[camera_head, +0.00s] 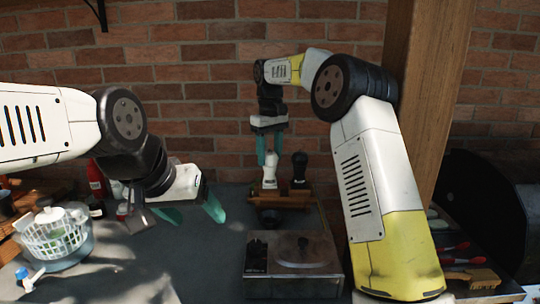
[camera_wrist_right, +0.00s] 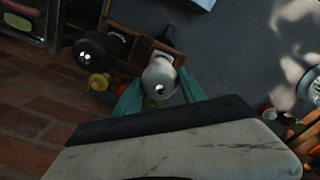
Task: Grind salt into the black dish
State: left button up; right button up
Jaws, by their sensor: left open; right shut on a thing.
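A white mill (camera_head: 269,180) stands at a wooden rack (camera_head: 290,200) near the brick wall. My right gripper (camera_head: 269,158) reaches down from above and is shut on the mill's upper part. The right wrist view shows the mill (camera_wrist_right: 158,80) between the teal fingers (camera_wrist_right: 160,92). A black mill (camera_head: 299,166) stands right beside it, also seen in the wrist view (camera_wrist_right: 92,48). A small black dish (camera_head: 270,217) sits just in front of the rack, partly hard to make out. My left gripper (camera_head: 192,212) is open and empty over the table, left of the rack.
A white basket in a bowl (camera_head: 57,237) and a red bottle (camera_head: 96,180) are at the left. A wooden post (camera_head: 425,110) rises at the right. The table's middle left is bare.

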aim_at(270, 152)
jog(key=o, duration=1.4)
jog(key=shift+c, duration=0.2)
jog(key=shift+r, duration=0.1)
notch_tip(270, 152, up, 8)
jog(key=shift+f, duration=0.2)
